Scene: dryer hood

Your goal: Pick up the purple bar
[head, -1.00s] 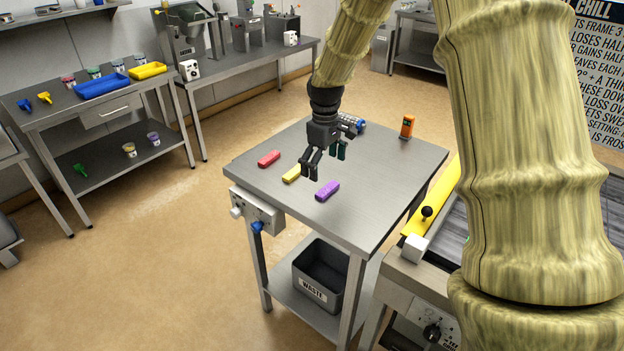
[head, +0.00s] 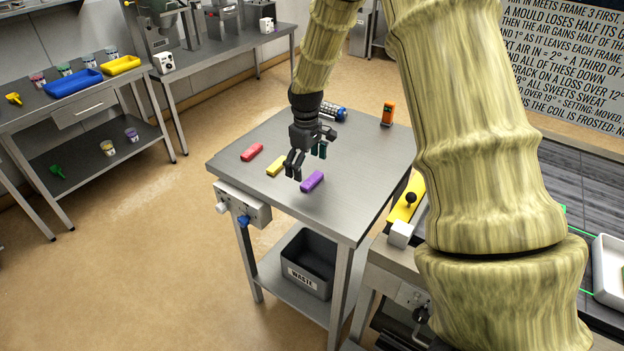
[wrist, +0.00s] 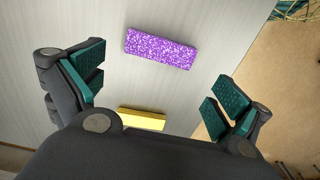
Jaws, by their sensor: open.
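The purple bar (head: 312,181) lies flat on the steel table, near its front edge. In the wrist view the purple bar (wrist: 161,48) is speckled and lies beyond the fingertips, between the two fingers' lines. My gripper (head: 306,160) is open and empty, above the table just behind and left of the purple bar. In the wrist view its green-padded fingers (wrist: 160,88) stand wide apart. A yellow bar (head: 277,166) lies to the left of the purple one; in the wrist view it is partly hidden by the gripper body (wrist: 142,118).
A red bar (head: 252,152) lies at the table's left. A blue-and-grey cylinder (head: 330,113) and an orange device (head: 388,113) stand toward the back. A switch box (head: 242,205) hangs on the table front. The table's (head: 365,190) right part is clear.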

